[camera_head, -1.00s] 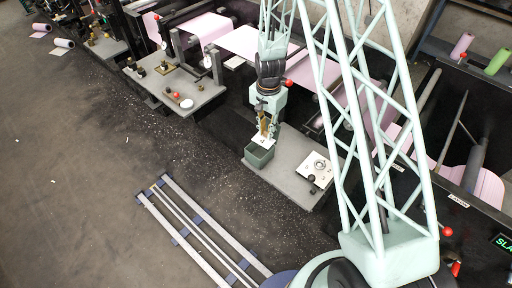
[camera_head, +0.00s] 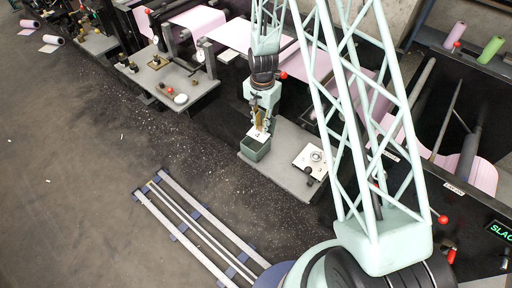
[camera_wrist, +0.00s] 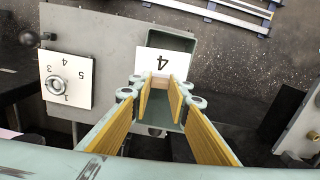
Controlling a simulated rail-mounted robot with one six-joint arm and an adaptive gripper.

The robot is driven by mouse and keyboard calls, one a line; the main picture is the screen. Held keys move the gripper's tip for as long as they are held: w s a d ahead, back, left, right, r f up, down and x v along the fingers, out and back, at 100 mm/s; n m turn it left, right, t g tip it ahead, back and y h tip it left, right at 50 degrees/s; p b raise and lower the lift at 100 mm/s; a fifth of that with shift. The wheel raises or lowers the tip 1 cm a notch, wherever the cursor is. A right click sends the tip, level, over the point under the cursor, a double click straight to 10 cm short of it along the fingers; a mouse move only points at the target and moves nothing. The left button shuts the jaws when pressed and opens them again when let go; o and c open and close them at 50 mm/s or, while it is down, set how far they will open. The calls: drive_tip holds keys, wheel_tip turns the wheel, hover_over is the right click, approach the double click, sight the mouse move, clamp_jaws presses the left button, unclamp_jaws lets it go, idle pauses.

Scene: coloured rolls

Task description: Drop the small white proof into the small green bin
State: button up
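In the head view the proof (camera_head: 258,135) shows as a white patch below my gripper (camera_head: 260,124). The small green bin (camera_head: 254,153) sits at the left end of a grey table, just below the proof. In the wrist view the proof covers part of the bin (camera_wrist: 185,44), and the bin's floor is partly hidden.
The grey table (camera_head: 280,160) also holds a white plate with a round dial (camera_head: 313,158) and a dark knob. A press with pink web and rollers stands behind it. The floor (camera_head: 90,180) in front is open, with pale rails (camera_head: 200,233) on it.

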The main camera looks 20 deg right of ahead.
drive_tip(key=shift+f+b, duration=0.4)
drive_tip(key=shift+f, duration=1.8)
drive_tip(key=o, duration=0.7)
drive_tip(key=shift+c, duration=0.2)
drive_tip(key=shift+r, duration=0.15)
drive_tip(key=shift+r, duration=5.85)
